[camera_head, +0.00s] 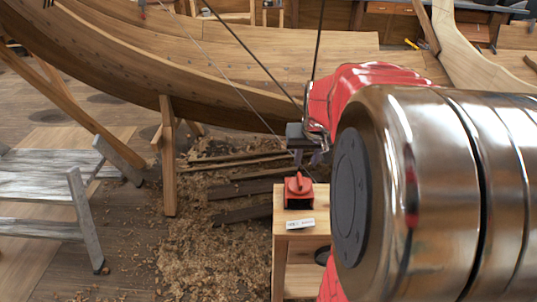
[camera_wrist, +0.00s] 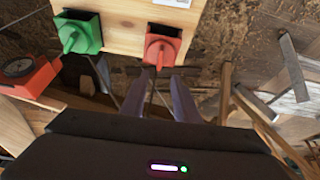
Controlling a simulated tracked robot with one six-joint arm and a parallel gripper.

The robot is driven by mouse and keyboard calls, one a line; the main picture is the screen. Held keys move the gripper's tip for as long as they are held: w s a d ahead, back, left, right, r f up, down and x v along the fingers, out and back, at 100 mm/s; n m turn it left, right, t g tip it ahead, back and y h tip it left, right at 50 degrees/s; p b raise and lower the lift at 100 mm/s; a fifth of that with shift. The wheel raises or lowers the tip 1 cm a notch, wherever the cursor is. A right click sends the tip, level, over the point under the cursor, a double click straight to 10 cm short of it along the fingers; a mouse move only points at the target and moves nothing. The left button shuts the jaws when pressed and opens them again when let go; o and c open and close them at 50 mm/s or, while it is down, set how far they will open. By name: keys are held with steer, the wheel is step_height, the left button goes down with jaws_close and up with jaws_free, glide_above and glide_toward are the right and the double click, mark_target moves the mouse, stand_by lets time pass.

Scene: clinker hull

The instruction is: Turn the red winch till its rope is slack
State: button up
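The red winch (camera_head: 298,190) sits on top of a wooden stand in the head view, with a knob or handle on its top. In the wrist view the red winch (camera_wrist: 162,46) is at the upper middle, beyond my fingertips. My gripper (camera_wrist: 160,80) is open and empty, its two fingers apart, and does not visibly touch the winch. In the head view my gripper (camera_head: 308,157) is above the winch, partly hidden by my arm. A thin line (camera_head: 245,98) slants down toward the winch; I cannot tell where it ends.
A green winch (camera_wrist: 78,33) is beside the red one in the wrist view. A red-cased dial (camera_wrist: 22,70) is at the left. The wooden stand (camera_head: 283,240) bears a white label (camera_head: 300,224). The planked hull (camera_head: 200,60) rises behind; a trestle (camera_head: 80,215) stands at left.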

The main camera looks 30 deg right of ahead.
mark_target(300, 179)
steer(key=shift+f, duration=0.1)
steer(key=x, duration=1.3)
steer(key=shift+w+f, duration=0.15)
steer(key=shift+f, duration=0.15)
steer(key=shift+c, duration=0.4)
jaws_close()
